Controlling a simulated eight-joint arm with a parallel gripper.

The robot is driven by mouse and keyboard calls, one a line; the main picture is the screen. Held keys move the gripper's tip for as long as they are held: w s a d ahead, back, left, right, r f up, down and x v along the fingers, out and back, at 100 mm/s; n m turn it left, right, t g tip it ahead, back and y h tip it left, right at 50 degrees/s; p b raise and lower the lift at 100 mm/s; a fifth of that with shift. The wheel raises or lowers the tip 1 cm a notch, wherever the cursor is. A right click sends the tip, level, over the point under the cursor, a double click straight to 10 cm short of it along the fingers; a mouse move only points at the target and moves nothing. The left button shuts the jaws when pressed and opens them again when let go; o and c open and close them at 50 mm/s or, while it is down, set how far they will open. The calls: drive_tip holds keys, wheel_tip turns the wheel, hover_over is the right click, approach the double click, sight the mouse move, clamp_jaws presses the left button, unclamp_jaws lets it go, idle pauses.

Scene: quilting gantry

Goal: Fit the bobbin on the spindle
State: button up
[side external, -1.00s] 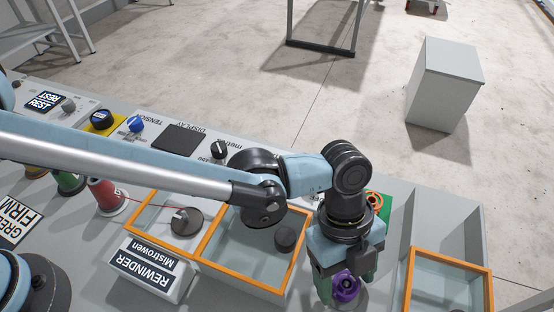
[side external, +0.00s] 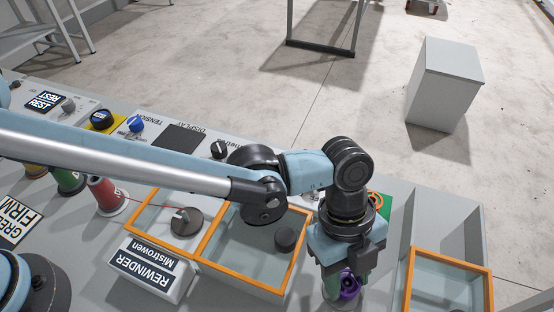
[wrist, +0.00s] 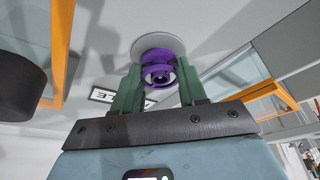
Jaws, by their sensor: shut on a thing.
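The purple bobbin (side external: 349,286) is between the green fingers of my gripper (side external: 346,283), low over the bench in the side view. In the wrist view my gripper (wrist: 172,90) is shut on the purple bobbin (wrist: 158,70), with one finger on each side and the bobbin's round opening facing the camera. A pale grey round disc (wrist: 177,43) lies just beyond the bobbin. A partly covered label ending in "LE" (wrist: 105,95) is beside it. The spindle is hidden by the bobbin and fingers. I cannot tell whether the bobbin is around it.
An orange-rimmed bin (side external: 243,285) with a dark cylinder (side external: 284,238) is left of my gripper. Another orange-rimmed bin (side external: 450,262) is to the right. The rewinder box (side external: 150,268) and a red spool (side external: 106,196) stand farther left. An orange ring (side external: 376,200) shows behind my wrist.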

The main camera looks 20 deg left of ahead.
sight(351, 288)
drive_tip(key=shift+r, duration=1.85)
drive_tip(key=shift+r, duration=0.25)
drive_tip(key=shift+r, duration=0.25)
wheel_tip(351, 288, up, 10)
drive_tip(key=w+a+r+n, duration=0.1)
drive_tip(key=w+a+r, duration=0.1)
drive_tip(key=a, duration=0.5)
drive_tip(key=w+a+r+n, duration=0.1)
drive_tip(key=w+a+n, duration=0.1)
drive_tip(key=a, duration=0.6)
drive_tip(key=s+a+f+n+t+h, duration=0.1)
drive_tip(key=s+a+n, duration=0.1)
drive_tip(key=a, duration=0.5)
drive_tip(key=s+a+f+n+t, duration=0.1)
drive_tip(key=s+a, duration=0.1)
drive_tip(key=a, duration=0.5)
drive_tip(key=shift+w+f, duration=0.2)
drive_tip(key=shift+f, duration=1.15)
drive_tip(key=shift+w+f, duration=0.15)
drive_tip(key=shift+f, duration=1.15)
